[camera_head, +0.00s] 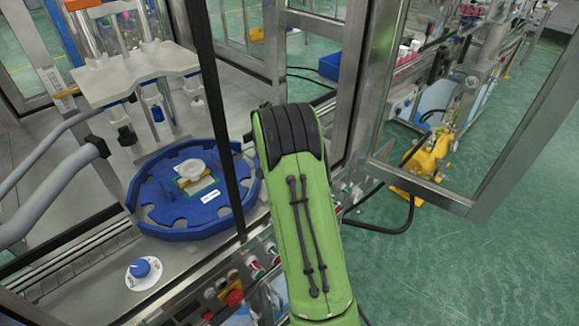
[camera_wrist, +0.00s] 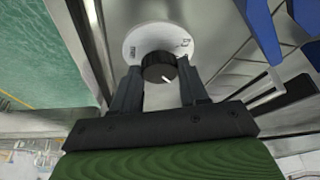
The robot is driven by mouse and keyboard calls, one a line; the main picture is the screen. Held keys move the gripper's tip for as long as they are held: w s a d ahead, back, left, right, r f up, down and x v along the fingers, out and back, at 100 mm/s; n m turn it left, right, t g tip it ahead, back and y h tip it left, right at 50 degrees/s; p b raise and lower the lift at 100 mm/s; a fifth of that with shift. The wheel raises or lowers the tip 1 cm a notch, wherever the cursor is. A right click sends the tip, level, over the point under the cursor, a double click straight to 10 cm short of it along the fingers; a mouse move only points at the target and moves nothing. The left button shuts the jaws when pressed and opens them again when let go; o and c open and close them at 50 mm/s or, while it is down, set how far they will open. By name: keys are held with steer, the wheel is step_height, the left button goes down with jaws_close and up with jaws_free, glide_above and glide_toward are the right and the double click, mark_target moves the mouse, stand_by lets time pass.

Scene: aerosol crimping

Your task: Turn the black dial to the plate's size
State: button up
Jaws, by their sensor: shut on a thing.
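The black dial (camera_wrist: 158,67) sits on a white round scale disc (camera_wrist: 147,33) in the wrist view. A white pointer line on the dial points toward the lower right of that picture. Small dark marks stand on the disc at left and right, too small to read. My gripper (camera_wrist: 159,78) is shut on the dial, one finger at each side. In the head view my green arm reaches forward, and the gripper and black dial are hidden. A small green plate (camera_head: 188,186) with a pale round piece lies in the blue turntable (camera_head: 150,221). Its white label (camera_head: 210,196) is unreadable.
A blue knob (camera_head: 139,268) on a white disc is at the front left. A glass-panelled door (camera_head: 460,110) stands open to the right. Red and green buttons (camera_head: 234,297) line the front panel.

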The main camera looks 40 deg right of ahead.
steer(key=shift+m+g, duration=0.3)
steer(key=shift+m, duration=0.3)
steer(key=o, duration=1.1)
steer(key=shift+c, duration=0.2)
steer(key=p+v, duration=0.1)
steer(key=v, duration=1.4)
steer(key=shift+a+r+p, duration=0.25)
steer(key=shift+r+p, duration=0.1)
steer(key=shift+p, duration=0.05)
